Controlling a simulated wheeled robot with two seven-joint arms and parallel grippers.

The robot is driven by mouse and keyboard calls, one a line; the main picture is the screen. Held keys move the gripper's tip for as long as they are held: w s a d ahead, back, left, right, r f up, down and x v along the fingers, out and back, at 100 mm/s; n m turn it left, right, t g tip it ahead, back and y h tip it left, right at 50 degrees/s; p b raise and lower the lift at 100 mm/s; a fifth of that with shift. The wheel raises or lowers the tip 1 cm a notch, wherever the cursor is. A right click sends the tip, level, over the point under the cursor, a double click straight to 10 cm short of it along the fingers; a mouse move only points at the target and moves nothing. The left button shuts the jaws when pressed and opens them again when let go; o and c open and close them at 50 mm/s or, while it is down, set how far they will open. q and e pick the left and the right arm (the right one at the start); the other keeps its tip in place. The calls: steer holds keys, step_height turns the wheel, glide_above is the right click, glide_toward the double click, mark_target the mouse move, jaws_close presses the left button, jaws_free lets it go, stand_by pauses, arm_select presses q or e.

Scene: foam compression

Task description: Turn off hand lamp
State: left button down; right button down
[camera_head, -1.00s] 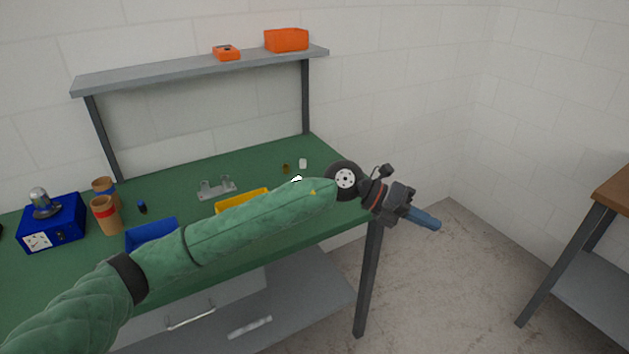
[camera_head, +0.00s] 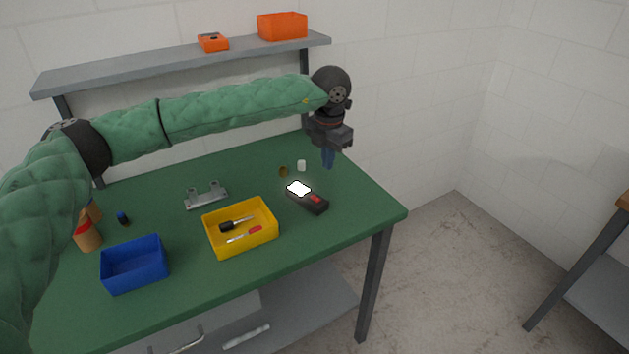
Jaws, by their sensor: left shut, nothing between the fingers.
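The hand lamp (camera_head: 314,203) lies on the green table near its right end. It has a dark body with a red switch, and its head at the upper left glows bright white. My left gripper (camera_head: 328,165) points down above the table, up and to the right of the lamp and apart from it. Its blue fingers are shut with nothing between them. My right gripper is not in view.
A yellow bin (camera_head: 240,247) with screwdrivers and a blue bin (camera_head: 135,265) stand left of the lamp. A grey bracket (camera_head: 206,195), a white cap (camera_head: 301,166) and a small brown piece (camera_head: 283,171) lie behind. A shelf (camera_head: 185,65) spans the back.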

mark_target(313, 196)
arm_select(q)
steer(key=shift+w+a+r+y, duration=0.25)
steer(key=shift+w+a+r, duration=0.15)
steer(key=shift+w+a, duration=0.2)
steer(key=shift+w+a+r+y, duration=0.25)
steer(key=shift+w+a+r, duration=0.1)
steer(key=shift+w+a, duration=0.2)
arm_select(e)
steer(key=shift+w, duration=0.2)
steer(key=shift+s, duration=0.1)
arm_select(q)
steer(key=shift+f, duration=0.15)
